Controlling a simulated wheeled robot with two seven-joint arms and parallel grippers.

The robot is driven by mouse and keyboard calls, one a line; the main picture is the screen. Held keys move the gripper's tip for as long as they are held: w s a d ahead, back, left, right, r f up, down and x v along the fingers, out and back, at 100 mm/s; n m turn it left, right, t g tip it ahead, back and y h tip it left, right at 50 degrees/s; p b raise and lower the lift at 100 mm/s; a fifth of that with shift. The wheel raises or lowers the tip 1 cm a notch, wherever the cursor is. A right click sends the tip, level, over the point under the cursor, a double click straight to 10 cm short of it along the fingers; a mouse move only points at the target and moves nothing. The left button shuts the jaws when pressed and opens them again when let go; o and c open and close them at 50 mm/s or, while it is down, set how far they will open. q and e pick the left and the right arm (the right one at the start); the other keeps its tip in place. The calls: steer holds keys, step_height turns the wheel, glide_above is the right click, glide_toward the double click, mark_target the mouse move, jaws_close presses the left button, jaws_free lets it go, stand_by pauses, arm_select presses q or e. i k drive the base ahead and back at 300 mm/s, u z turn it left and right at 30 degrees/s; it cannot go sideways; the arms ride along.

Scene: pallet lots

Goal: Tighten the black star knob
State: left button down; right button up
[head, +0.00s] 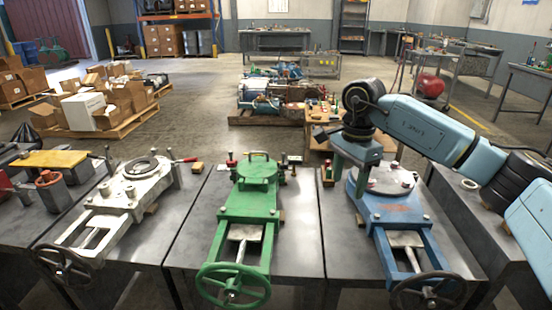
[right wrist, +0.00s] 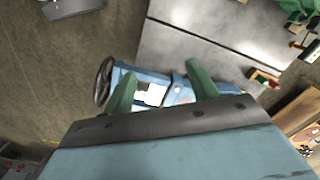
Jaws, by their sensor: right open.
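I cannot make out a black star knob for certain in either view. A blue valve-like machine (head: 395,213) lies on the right grey table, with a dark spoked handwheel (head: 428,291) at its near end. My right gripper (head: 352,177) points down above the far end of this machine and hides part of it. In the right wrist view, its two green fingers (right wrist: 162,88) are spread apart with nothing held between them. The blue machine (right wrist: 180,93) shows beyond the fingers, and its handwheel (right wrist: 104,80) is at left. My left gripper is not in view.
A green machine (head: 250,200) lies on the middle table and a white one (head: 130,195) on the left table. Small parts, including a red-handled tool (head: 184,160), lie near them. Narrow gaps separate the tables. Pallets with boxes (head: 105,105) stand behind.

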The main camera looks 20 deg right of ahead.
mark_target(282, 167)
steer(key=i, duration=1.2)
